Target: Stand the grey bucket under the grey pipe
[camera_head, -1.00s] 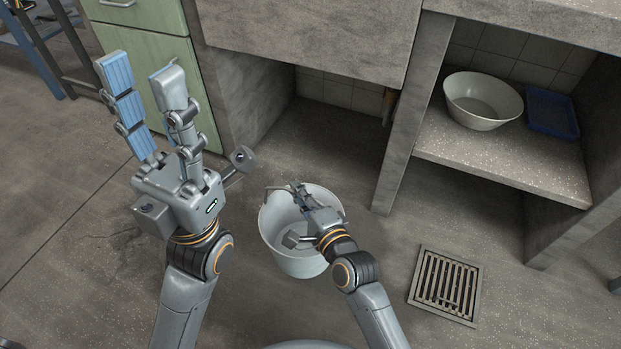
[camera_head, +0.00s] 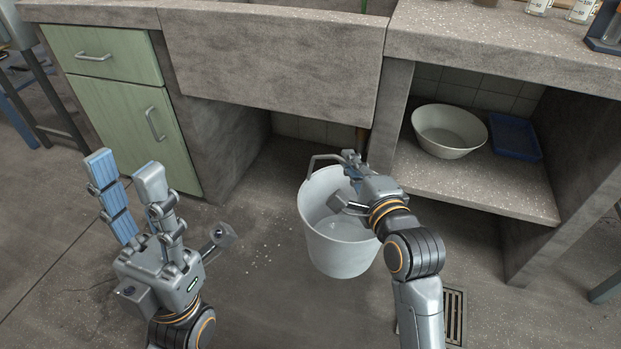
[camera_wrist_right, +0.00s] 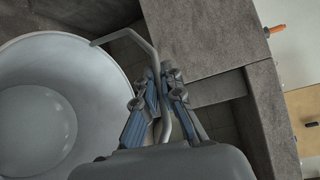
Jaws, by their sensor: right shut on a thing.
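The pale grey bucket (camera_head: 342,245) is upright and open at the top, in front of the recess under the bench's deep front panel. My right gripper (camera_head: 352,172) is shut on its wire handle at the rim. In the right wrist view, the handle (camera_wrist_right: 139,38) runs between the closed fingers (camera_wrist_right: 162,88), with the bucket's bowl (camera_wrist_right: 90,75) to the left. Whether the bucket touches the floor is unclear. No grey pipe can be made out; only a short brownish upright piece (camera_head: 361,134) shows at the back of the recess. My left gripper (camera_head: 150,205) is open and empty.
A bench leg (camera_head: 390,110) stands right of the recess. Beyond it, a shelf (camera_head: 470,188) holds a white basin (camera_head: 449,148) and a blue tray (camera_head: 515,138). A green cabinet (camera_head: 118,120) is left. A floor drain (camera_head: 454,315) lies partly behind my right arm. Pale specks dot the floor.

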